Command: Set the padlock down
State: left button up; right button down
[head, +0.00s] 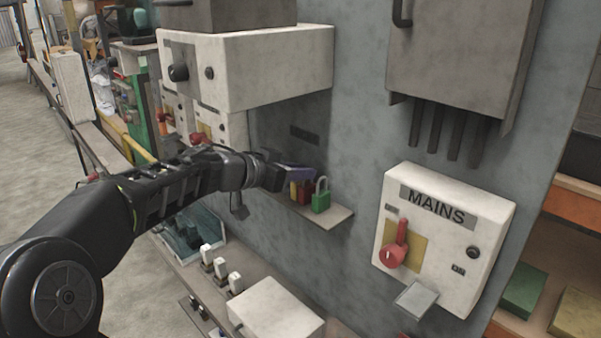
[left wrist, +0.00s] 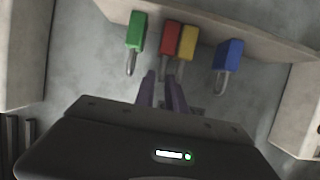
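Several padlocks stand in a row on a small wall shelf (head: 325,214), and the left wrist view shows them upside down. They are a green padlock (head: 321,197), a red padlock (left wrist: 171,37), a yellow padlock (left wrist: 187,42) and a blue padlock (left wrist: 229,54). The red and yellow ones overlap in that view. My left gripper (left wrist: 161,76) has its purple fingers apart, with tips close to the red padlock's shackle; no padlock is clearly gripped. In the head view the gripper partly hides the red, yellow and blue padlocks. My right gripper is not in view.
A MAINS box (head: 445,240) with a red handle (head: 394,254) is on the wall at right. A white switch box (head: 250,68) projects above the shelf. A white box (head: 276,312) sits on the bench below. Bare wall separates the shelf from the MAINS box.

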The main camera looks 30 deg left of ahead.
pick_arm(q)
jog(key=v, duration=1.2)
jog(key=shift+b, duration=0.45)
dwell(0.9)
